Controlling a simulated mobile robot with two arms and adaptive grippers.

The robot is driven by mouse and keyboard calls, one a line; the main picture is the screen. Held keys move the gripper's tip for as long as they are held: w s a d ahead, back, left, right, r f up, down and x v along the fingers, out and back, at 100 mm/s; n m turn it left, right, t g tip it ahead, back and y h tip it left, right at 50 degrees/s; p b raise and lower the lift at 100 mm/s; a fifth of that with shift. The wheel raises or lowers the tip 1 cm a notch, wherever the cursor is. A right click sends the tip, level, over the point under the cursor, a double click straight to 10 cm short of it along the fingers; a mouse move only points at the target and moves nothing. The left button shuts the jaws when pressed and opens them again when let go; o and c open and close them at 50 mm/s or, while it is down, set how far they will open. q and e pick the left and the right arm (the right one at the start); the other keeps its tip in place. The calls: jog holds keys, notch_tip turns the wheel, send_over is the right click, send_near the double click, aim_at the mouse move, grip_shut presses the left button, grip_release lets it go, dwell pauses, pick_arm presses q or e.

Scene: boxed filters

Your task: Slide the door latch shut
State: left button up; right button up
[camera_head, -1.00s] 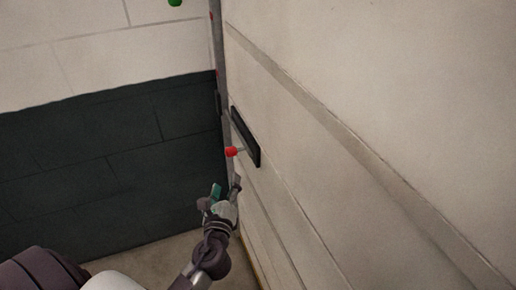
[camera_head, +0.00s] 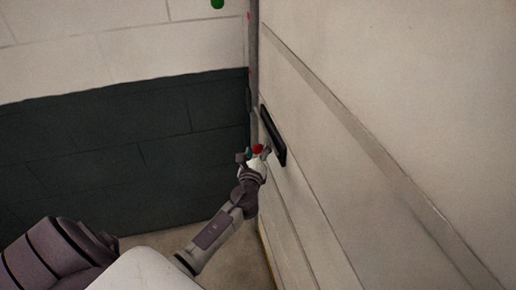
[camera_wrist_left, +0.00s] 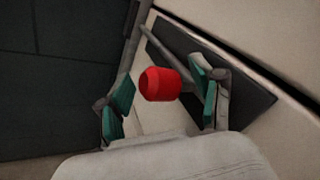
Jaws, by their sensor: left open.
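The door latch has a dark plate (camera_head: 273,137) on the light door (camera_head: 400,90), with a red knob (camera_head: 257,149) on a thin stem. In the left wrist view the red knob (camera_wrist_left: 160,84) sits between the two green-padded fingers, and the dark plate (camera_wrist_left: 245,100) lies behind it. My left gripper (camera_head: 255,153) is open around the knob in the head view. In the left wrist view my left gripper (camera_wrist_left: 160,97) shows gaps on both sides of the knob, so the fingers do not appear to touch it. My right gripper is not in view.
A wall with a dark lower part (camera_head: 120,150) and light upper part stands left of the door edge. A grey vertical frame strip (camera_head: 253,60) runs along that edge. A green knob (camera_head: 217,3) shows at the top. Floor (camera_head: 240,265) shows below.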

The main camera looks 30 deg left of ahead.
pick_arm(q)
grip_shut()
dwell(0.3)
jog(key=w+a+b, duration=0.2)
jog(key=w+a, duration=0.2)
jog(key=shift+a, duration=0.35)
jog(key=shift+c, duration=1.4)
grip_release()
jog(key=shift+o, duration=1.4)
jog(key=shift+w+a+f, duration=0.1)
jog(key=shift+w, duration=0.05)
